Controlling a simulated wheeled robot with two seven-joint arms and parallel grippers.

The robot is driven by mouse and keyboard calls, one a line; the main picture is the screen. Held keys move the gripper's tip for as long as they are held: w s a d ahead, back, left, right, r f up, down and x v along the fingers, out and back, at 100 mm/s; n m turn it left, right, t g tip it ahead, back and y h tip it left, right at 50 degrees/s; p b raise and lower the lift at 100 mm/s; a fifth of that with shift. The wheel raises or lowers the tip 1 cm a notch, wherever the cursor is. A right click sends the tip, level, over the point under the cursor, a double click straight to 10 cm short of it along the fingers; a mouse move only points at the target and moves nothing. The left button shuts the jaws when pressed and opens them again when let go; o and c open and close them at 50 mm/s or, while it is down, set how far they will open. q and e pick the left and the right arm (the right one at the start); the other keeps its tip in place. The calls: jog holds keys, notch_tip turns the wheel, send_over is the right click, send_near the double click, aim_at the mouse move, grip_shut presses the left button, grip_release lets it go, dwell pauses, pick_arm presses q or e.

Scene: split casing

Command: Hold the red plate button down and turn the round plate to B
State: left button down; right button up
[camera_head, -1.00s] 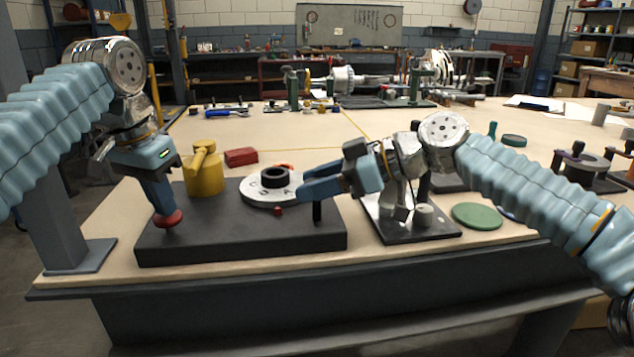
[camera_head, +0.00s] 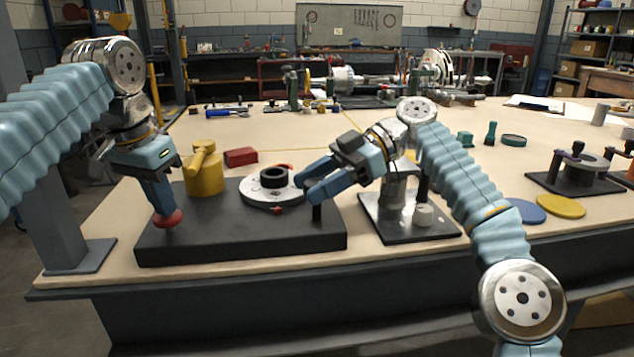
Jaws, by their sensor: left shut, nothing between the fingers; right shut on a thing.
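The round plate (camera_head: 259,194) is light grey with a black hub (camera_head: 274,178) and lies on the dark base (camera_head: 240,238). Its letters are too small to read. A small red mark (camera_head: 277,210) shows at its front rim, and an orange-red piece shows behind the hub. The red button (camera_head: 168,219) is at the base's left front. My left gripper (camera_head: 163,207) is shut and empty, pointing down with its tips on the button. My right gripper (camera_head: 306,188) is shut at the plate's right edge; its fingers hide what they grip. A black post (camera_head: 316,213) shows below them.
A yellow canister (camera_head: 204,175) stands at the base's back left, with a red block (camera_head: 241,156) behind. Right of the base is a black fixture plate (camera_head: 405,228) with a grey knob. Blue and yellow discs (camera_head: 561,206) lie further right.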

dwell(0.3)
jog(key=o, duration=1)
